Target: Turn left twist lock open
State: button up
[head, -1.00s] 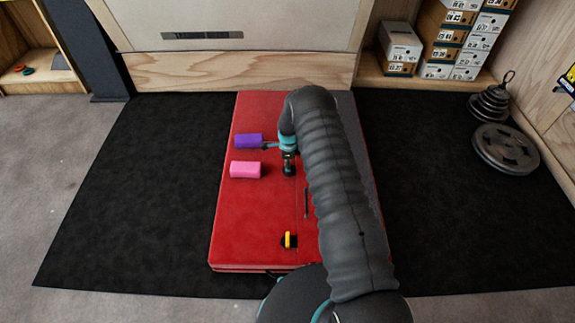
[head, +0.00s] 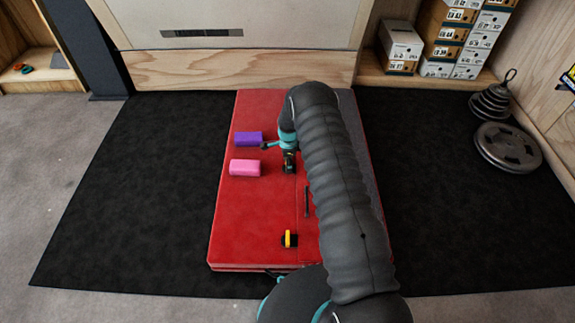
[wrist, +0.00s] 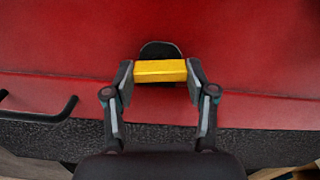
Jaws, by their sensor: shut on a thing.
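In the wrist view my gripper (wrist: 160,72) is shut on the yellow bar of a twist lock (wrist: 160,71), one finger at each end. The bar lies level in that view, about in line with the seam of the red lid. Its black round base (wrist: 160,49) shows partly above the bar. In the head view my gripper (head: 289,168) points down at the far part of the red lid, and the held lock is hidden under it. A second twist lock (head: 288,239), a yellow bar on a black base, sits near the front edge.
A black handle (head: 306,202) stands on the red case (head: 250,220) between the locks. A pink block (head: 245,168) and a purple block (head: 248,139) lie left of my gripper. Weight plates (head: 508,147) rest on the black mat at right.

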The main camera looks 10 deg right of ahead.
jog(key=n+b, duration=0.3)
jog(key=shift+f+n, duration=0.25)
jog(key=shift+n, duration=0.05)
jog(key=n+b, duration=0.2)
jog(key=n, duration=0.2)
jog(key=shift+b, duration=0.4)
jog(key=n+b, duration=0.1)
jog(key=n, duration=0.3)
jog(key=shift+r+n+b, duration=0.1)
jog(key=shift+n+b, duration=0.25)
jog(key=shift+n, duration=0.05)
jog(key=shift+n+b, duration=0.45)
jog(key=shift+n, duration=1.25)
jog(key=shift+r+n, duration=0.1)
jog(key=shift+n, duration=0.2)
jog(key=o, duration=1.2)
jog(key=shift+c, duration=0.2)
jog(key=shift+r, duration=0.1)
notch_tip(320, 180, up, 12)
